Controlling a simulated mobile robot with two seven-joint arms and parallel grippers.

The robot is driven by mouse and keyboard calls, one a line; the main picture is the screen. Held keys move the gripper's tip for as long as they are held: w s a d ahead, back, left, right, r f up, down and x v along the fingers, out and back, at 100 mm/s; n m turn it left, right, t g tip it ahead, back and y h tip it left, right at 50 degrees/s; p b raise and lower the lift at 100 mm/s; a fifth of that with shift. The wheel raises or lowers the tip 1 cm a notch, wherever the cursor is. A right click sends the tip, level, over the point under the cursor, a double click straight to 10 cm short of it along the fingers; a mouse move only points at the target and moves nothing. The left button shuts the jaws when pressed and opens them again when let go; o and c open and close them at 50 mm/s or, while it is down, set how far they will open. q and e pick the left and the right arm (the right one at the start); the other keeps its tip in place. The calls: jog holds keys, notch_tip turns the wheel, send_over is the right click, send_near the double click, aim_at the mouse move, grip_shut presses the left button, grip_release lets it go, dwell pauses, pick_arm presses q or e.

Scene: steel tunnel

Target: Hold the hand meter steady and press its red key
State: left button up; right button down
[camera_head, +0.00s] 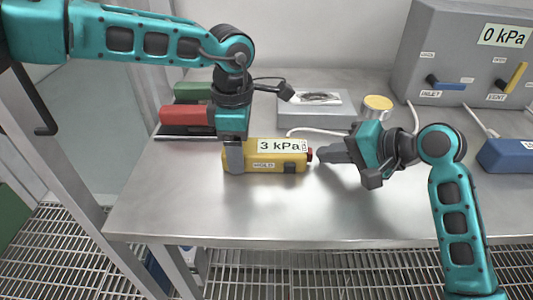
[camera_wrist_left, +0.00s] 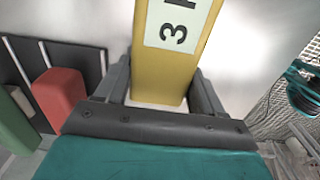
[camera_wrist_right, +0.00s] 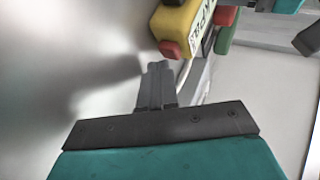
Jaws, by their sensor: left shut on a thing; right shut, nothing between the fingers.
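The yellow hand meter (camera_head: 266,157) lies on the steel table with its label reading 3 kPa. The red key (camera_head: 309,154) is on its right end. My left gripper (camera_head: 234,160) is shut on the meter's left part from above; the left wrist view shows the yellow body (camera_wrist_left: 168,80) between both fingers. My right gripper (camera_head: 326,154) is shut and empty, its fingertips pointing left at the red key with a small gap. In the right wrist view the closed fingertips (camera_wrist_right: 155,68) are just below the red key (camera_wrist_right: 171,49).
Red (camera_head: 186,115) and green (camera_head: 192,91) blocks are on a dark holder behind left. A grey box (camera_head: 318,113), a yellow round tin (camera_head: 377,104) and a large grey panel (camera_head: 420,60) reading 0 kPa stand behind. A blue block (camera_head: 508,155) is at right. The table front is clear.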

jog(key=shift+a, duration=0.1)
dwell(0.6)
jog(key=shift+a, duration=0.4)
dwell(0.3)
jog(key=shift+d, duration=0.45)
jog(key=shift+d, duration=3.05)
pick_arm(q)
jog(key=o, duration=1.2)
